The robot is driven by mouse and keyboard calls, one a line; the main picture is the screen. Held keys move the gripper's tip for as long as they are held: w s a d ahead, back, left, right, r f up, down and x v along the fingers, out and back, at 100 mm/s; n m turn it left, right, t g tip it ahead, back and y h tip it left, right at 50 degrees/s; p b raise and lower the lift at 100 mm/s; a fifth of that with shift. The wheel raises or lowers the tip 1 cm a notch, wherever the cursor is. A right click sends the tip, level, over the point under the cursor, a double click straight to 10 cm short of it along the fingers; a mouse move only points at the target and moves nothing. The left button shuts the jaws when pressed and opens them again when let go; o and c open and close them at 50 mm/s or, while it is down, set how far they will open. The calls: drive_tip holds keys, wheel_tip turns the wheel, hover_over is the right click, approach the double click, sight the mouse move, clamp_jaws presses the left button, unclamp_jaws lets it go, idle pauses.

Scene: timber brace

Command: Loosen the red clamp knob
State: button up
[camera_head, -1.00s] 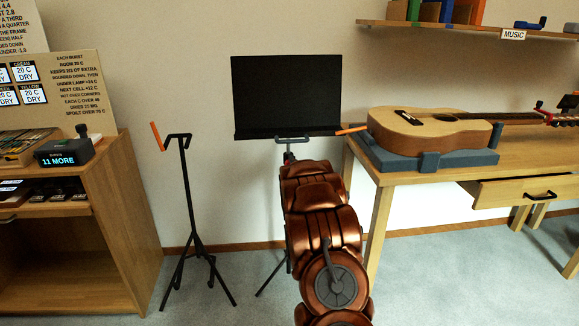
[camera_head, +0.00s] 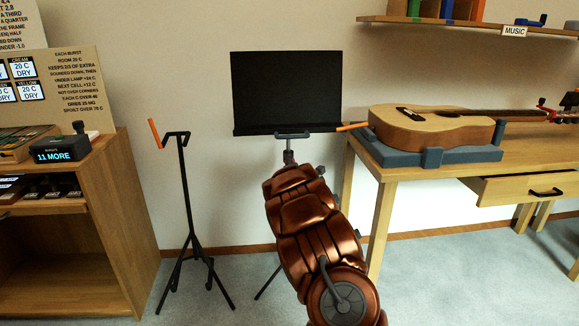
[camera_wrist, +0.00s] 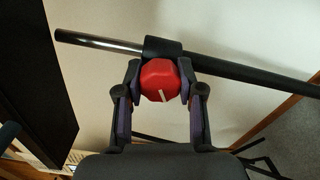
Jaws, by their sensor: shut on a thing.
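The red clamp knob (camera_wrist: 160,80) sits on a dark collar (camera_wrist: 163,47) around the stand's pole (camera_wrist: 235,70) in the wrist view. A white mark on the knob's face is visible, slanted near its lower edge. My gripper (camera_wrist: 160,84) has a finger on each side of the knob and is shut on it. In the head view, the black music stand (camera_head: 287,92) stands upright against the wall, its pole (camera_head: 289,153) showing just below the desk. My arm hides the knob and gripper there.
A slim black stand (camera_head: 185,190) with an orange tip is to the left. A guitar (camera_head: 430,125) lies in a blue-grey cradle on the wooden table (camera_head: 400,172) at right. A wooden cabinet (camera_head: 125,215) stands at far left.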

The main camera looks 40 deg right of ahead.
drive_tip(key=shift+w+a, duration=0.15)
drive_tip(key=o, duration=1.1)
drive_tip(key=shift+o, duration=0.2)
drive_tip(key=v, duration=1.2)
